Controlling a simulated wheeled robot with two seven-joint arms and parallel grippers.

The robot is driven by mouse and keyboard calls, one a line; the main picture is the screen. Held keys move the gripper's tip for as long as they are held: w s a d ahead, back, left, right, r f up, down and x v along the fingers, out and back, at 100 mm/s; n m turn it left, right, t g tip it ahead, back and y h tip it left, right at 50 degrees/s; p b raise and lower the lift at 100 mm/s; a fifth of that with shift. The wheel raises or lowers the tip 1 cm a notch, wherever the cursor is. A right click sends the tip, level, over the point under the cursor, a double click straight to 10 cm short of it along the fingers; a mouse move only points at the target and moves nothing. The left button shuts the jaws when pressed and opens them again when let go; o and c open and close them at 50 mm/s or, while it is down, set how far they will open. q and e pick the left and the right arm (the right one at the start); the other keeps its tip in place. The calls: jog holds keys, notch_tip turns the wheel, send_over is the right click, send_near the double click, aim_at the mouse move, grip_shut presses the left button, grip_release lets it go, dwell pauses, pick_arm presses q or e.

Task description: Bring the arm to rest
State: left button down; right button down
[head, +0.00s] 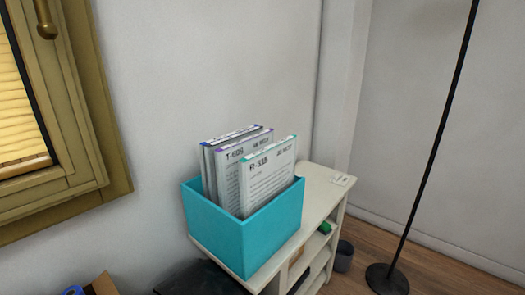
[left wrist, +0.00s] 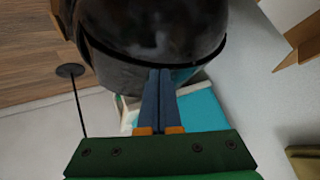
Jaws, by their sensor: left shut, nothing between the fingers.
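My left gripper (left wrist: 160,74) shows in the left wrist view, with two blue fingers side by side, orange at their bases, on a green mount. The fingers are shut with nothing between them. Their tips lie in front of the lower edge of a dark, glossy, rounded thing (left wrist: 150,30); I cannot tell whether they touch it. Neither gripper shows in the head view, and my right gripper is in no view.
A teal box (head: 270,235) with several labelled packets (head: 270,170) stands on a white shelf unit (head: 325,190). A black pole stand (head: 387,280) is at right. A cardboard piece (head: 103,285) and dark surface (head: 200,278) show low in the head view.

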pick_arm(q)
jog(key=s+f+n+g, duration=0.3)
jog(key=s+f+g, duration=0.3)
jog(key=s, duration=0.6)
notch_tip(320, 180, down, 12)
jog(key=s+g+p, duration=0.1)
jog(key=s+p, duration=0.1)
jog(key=p, duration=0.2)
jog(key=s+a+f+g+p, duration=0.1)
jog(key=s+a+f+p, duration=0.1)
jog(key=s+f, duration=0.5)
jog(key=s+p, duration=0.1)
jog(key=s, duration=0.3)
jog(key=shift+f+m, duration=0.3)
jog(key=shift+f, duration=0.1)
jog(key=shift+s+a, duration=0.1)
